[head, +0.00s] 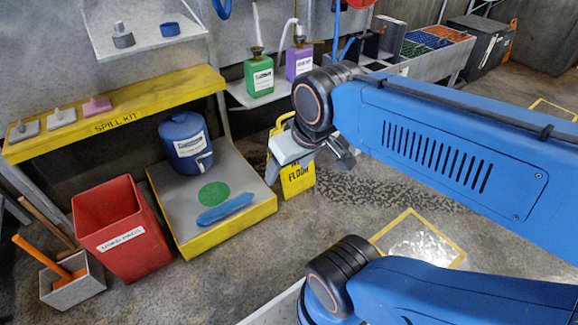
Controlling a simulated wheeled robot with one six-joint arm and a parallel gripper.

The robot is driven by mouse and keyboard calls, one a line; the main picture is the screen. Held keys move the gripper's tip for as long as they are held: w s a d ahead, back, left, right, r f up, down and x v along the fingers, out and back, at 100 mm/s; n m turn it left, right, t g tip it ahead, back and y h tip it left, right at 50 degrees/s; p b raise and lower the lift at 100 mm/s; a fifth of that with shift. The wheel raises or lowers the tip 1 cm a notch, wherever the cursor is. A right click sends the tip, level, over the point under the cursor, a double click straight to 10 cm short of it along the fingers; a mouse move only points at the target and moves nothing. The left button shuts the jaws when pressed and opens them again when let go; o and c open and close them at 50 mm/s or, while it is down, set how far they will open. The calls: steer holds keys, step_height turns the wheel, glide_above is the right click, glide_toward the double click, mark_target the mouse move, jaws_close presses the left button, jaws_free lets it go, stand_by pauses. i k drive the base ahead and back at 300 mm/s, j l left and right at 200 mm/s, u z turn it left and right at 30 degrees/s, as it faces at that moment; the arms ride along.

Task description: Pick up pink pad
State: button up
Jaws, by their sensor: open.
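The pink pad (97,106) is a small flat block with a knob on top. It lies on the yellow-edged spill kit shelf (150,103) at the upper left, at the right end of a row with two grey pads, one at the left end (24,131) and one in the middle (62,118). My gripper (312,158) is in the picture's middle, open, well to the right of the pink pad and apart from it. Its fingers are partly hidden by the wrist, and I see nothing between them.
Below the shelf stand a red bin (122,232), a grey box with an orange handle (72,284) and a yellow-edged platform (243,211) with a blue drum (187,143). A small shelf (145,37) hangs above. A yellow floor sign (298,180) stands behind my gripper.

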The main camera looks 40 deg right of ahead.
mark_target(95, 107)
steer(key=i+j, duration=0.75)
steer(key=j, duration=0.25)
steer(key=i+j, duration=0.4)
steer(key=j, duration=0.15)
steer(key=i, duration=0.3)
